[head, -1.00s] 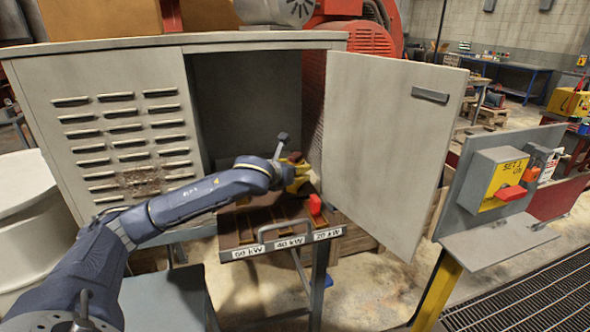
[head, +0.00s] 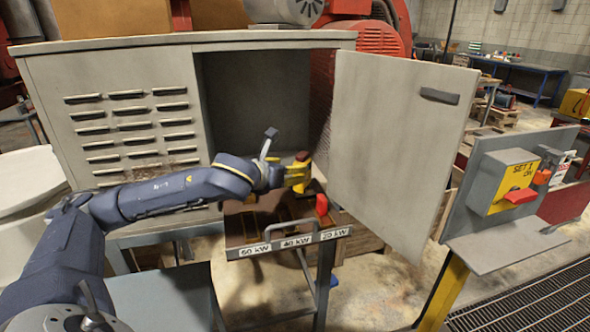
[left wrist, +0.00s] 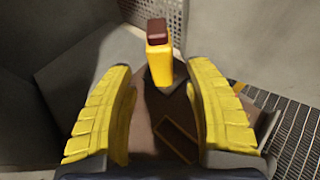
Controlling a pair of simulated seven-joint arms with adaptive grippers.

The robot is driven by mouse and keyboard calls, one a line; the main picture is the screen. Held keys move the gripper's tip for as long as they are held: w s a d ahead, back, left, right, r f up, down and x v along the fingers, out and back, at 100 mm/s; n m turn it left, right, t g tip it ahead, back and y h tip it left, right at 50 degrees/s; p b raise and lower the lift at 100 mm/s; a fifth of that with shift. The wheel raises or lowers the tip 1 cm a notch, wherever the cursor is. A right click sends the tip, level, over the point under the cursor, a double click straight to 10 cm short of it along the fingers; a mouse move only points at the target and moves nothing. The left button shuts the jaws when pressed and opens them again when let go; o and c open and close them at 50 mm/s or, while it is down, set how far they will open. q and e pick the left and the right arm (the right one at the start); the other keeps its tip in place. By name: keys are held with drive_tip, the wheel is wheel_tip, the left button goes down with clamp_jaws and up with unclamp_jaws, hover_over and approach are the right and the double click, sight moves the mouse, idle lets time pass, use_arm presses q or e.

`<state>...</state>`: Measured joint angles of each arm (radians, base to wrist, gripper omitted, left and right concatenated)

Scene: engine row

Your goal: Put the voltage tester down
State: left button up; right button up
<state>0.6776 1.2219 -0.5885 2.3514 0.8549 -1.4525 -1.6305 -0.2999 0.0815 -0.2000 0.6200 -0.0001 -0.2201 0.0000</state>
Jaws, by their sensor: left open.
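The voltage tester appears to be the upright yellow body with a dark red-brown top (left wrist: 160,62) in the left wrist view. It stands beyond and between my left gripper's fingertips, with visible gaps to both fingers. In the head view the tester (head: 303,160) shows in part behind the fingers, above the far end of the pull-out tray (head: 245,252) in front of the open cabinet. My left gripper (head: 290,178) is open, its yellow fingers spread on either side of the line to the tester. The tester's base is hard to make out. My right gripper is out of view.
The cabinet's open door (head: 395,140) stands close right of the gripper. A red piece (head: 322,205) sits at the tray's right side. The tray front has a handle and labels 60, 40 and 20 kW. A switch panel (head: 515,185) stands further right.

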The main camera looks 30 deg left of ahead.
use_arm(q)
drive_tip(key=shift+v, duration=1.35)
